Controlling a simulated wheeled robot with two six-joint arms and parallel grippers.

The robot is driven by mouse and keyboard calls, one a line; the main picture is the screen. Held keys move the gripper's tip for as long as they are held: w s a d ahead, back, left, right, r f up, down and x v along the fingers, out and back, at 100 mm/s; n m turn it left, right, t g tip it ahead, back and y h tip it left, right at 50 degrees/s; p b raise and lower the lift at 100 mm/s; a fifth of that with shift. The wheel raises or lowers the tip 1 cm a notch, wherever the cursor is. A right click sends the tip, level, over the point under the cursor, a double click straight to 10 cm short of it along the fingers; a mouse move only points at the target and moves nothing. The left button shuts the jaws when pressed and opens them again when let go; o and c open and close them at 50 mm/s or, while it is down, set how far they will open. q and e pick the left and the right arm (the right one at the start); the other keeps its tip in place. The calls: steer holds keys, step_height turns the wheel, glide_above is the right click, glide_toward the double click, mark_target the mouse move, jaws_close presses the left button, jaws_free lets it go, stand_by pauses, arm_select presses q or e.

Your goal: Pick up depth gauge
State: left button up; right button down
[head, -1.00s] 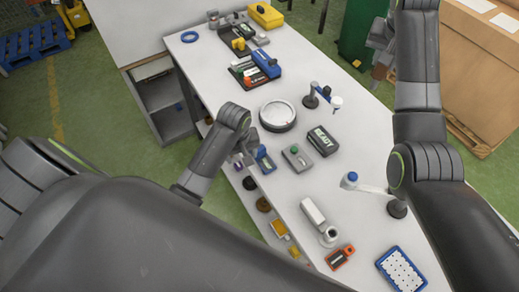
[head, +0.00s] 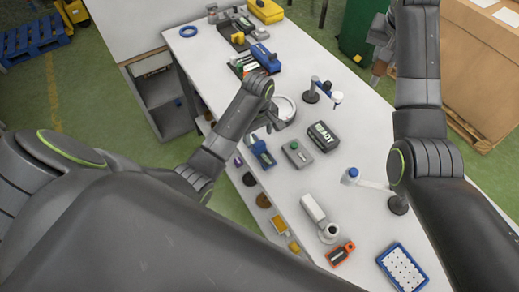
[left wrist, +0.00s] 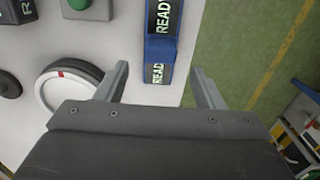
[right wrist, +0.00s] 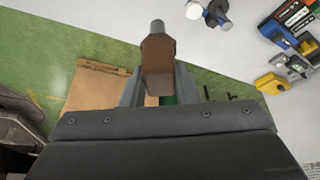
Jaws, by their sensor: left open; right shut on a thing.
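A blue device with a lit READY display (left wrist: 161,30) lies in the left wrist view, ahead of and between my left fingers. In the head view a blue device (head: 262,153) lies near the table's left edge. I cannot tell for sure that it is the depth gauge. My left gripper (head: 281,118) is open and empty, by the round dial turntable; its two fingers (left wrist: 162,86) show apart in the left wrist view. My right gripper (right wrist: 158,88) is shut on a brown block with a grey pin (right wrist: 157,55), away from the table's far right edge.
A cardboard box (head: 490,75) stands right.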

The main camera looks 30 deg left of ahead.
mark_target(259, 143)
arm_select(q)
steer(key=shift+s+d+f+p, duration=0.1)
steer(key=shift+f+p, duration=0.1)
steer(key=shift+f, duration=0.2)
steer(key=shift+s+d+f+p, duration=0.1)
steer(key=shift+f+p, duration=0.1)
steer(key=shift+f, duration=0.15)
arm_select(e)
steer(key=shift+s+r, duration=0.15)
steer(key=shift+r, duration=0.45)
arm_select(q)
steer(key=shift+f+p, duration=0.55)
steer(key=shift+f, duration=1.55)
arm_select(e)
steer(key=shift+r, duration=0.55)
arm_select(q)
steer(key=shift+w, duration=0.1)
steer(key=c, duration=1.2)
steer(key=shift+o, duration=0.2)
steer(key=shift+r, duration=0.1)
arm_select(e)
steer(key=shift+f, duration=0.1)
